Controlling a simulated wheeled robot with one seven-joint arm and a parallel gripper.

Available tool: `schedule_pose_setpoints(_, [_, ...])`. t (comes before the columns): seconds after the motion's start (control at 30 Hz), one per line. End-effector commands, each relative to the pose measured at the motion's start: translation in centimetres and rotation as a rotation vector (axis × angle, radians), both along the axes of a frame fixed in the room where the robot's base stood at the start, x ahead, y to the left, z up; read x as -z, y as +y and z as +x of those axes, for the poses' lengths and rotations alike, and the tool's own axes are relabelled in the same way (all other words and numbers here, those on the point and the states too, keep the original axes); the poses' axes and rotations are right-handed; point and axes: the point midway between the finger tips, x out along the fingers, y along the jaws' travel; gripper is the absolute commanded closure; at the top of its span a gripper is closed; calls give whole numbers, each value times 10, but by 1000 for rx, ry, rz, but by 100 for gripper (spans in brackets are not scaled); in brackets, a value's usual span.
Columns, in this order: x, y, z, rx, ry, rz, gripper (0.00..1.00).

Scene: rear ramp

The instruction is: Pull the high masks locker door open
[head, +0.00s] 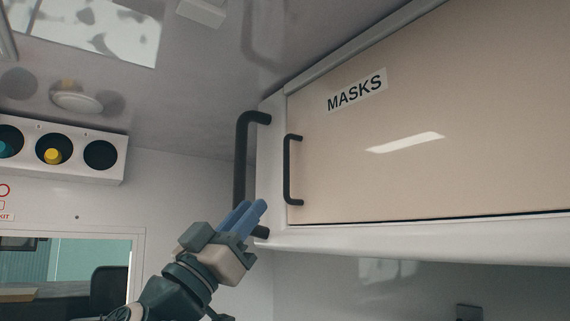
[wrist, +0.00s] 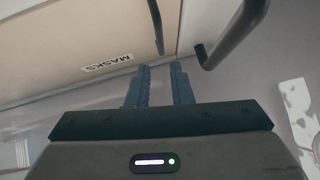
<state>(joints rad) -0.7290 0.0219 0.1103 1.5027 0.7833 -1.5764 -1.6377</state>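The masks locker door (head: 450,130) is a beige panel high on the right, labelled MASKS (head: 356,91), and looks shut. Its dark upright handle (head: 288,170) is at the door's left edge. In the wrist view the door (wrist: 70,40) fills the upper left, and its handle (wrist: 158,28) lies beyond the fingertips. My gripper (head: 253,211) is below and left of the handle, apart from it. In the wrist view my gripper (wrist: 160,68) has a gap between its blue fingers, with nothing held.
A larger dark grab bar (head: 241,165) stands just left of the locker, close to my fingers; it also shows in the wrist view (wrist: 236,35). The locker's white frame (head: 400,237) runs under the door. A rack with round holes (head: 70,150) is on the far left wall.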

Motion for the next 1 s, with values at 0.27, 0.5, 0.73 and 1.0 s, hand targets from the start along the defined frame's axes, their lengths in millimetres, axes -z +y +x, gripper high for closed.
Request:
schedule_pose_setpoints(0.27, [-45, -29, 29, 2, -1, 0, 80])
schedule_pose_setpoints(0.5, [-76, -52, 51, 1, -1, 0, 80])
schedule_pose_setpoints(0.73, [-89, -62, 62, -1, 0, -2, 80])
schedule_pose_setpoints(1.0, [-89, -63, 64, -2, -1, -2, 80])
